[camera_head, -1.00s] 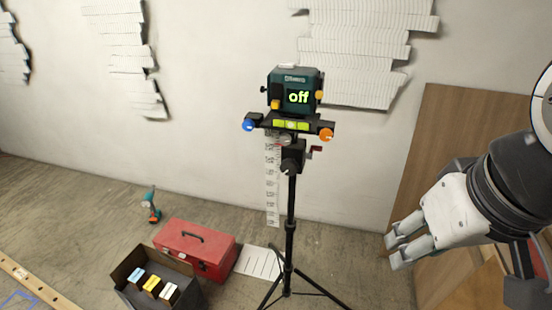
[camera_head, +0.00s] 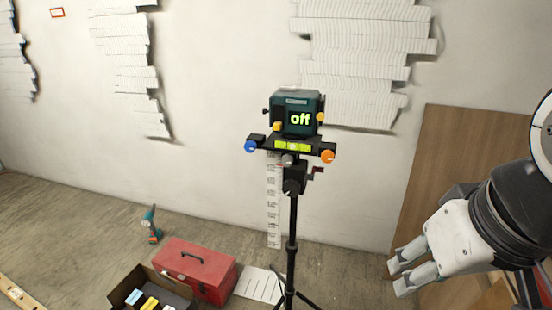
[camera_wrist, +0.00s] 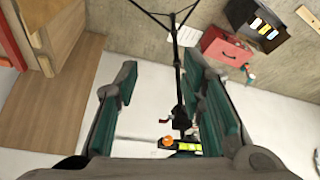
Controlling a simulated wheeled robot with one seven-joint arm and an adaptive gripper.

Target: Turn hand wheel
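A small red-tipped handle (camera_head: 317,170) sits below. I cannot tell which of these is the hand wheel. My gripper (camera_head: 402,275) is right of the tripod, touching nothing. In the wrist view my gripper (camera_wrist: 163,80) is open and empty; the orange knob (camera_wrist: 167,141) shows between the fingers.
A red toolbox (camera_head: 195,270), an open dark box (camera_head: 150,290) and a teal drill (camera_head: 152,224) are on the floor at left. A paper sheet (camera_head: 259,285) lies by the tripod legs. A wooden panel (camera_head: 440,170) leans on the wall behind my gripper. White reliefs (camera_head: 365,60) cover the wall.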

